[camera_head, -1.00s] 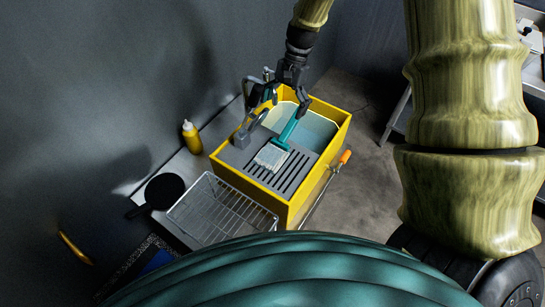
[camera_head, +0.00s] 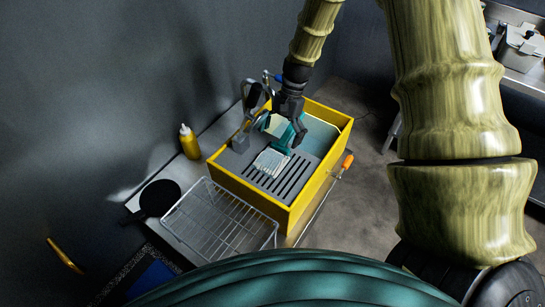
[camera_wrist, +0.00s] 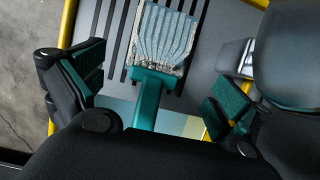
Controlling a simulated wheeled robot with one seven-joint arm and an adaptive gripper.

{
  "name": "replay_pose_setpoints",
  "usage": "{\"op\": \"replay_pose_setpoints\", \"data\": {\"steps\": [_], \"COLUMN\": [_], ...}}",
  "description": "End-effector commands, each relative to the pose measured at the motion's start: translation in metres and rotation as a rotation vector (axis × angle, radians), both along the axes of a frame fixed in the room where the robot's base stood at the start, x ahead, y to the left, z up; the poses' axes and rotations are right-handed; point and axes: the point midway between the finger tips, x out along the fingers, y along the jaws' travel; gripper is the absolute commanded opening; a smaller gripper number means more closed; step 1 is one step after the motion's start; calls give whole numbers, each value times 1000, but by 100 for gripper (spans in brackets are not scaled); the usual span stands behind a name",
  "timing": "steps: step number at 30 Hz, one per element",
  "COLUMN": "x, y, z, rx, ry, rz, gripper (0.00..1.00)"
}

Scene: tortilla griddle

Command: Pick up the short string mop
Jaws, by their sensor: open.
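The short string mop has a teal handle and a pale string head. Its head (camera_head: 271,163) lies on the grey slotted board of the yellow box. In the wrist view the mop's teal handle (camera_wrist: 149,101) runs down between my fingers, and its lower end is hidden by my gripper's body. My gripper (camera_head: 286,136) is above the handle in the head view, covering part of it. In the wrist view my gripper (camera_wrist: 155,88) is open, one finger to each side of the handle, with gaps on both sides.
The yellow box (camera_head: 251,197) surrounds the slotted board and a pale basin (camera_head: 320,131). A dark faucet-like fixture (camera_head: 252,97) stands at its left. A wire basket (camera_head: 217,222), black pan (camera_head: 159,198) and yellow bottle (camera_head: 189,142) are nearby. An orange-handled tool (camera_head: 347,161) is at the right side.

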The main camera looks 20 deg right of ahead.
Motion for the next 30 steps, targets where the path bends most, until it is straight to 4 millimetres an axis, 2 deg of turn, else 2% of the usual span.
{"op": "replay_pose_setpoints", "data": {"steps": [11, 21, 30], "x": [-6, -13, -14], "y": [7, 18, 20], "z": [-17, -48, -55], "rx": [1, 0, 0], "ry": [2, 2, 0], "rz": [-1, -1, -1], "gripper": [100, 100, 100]}}
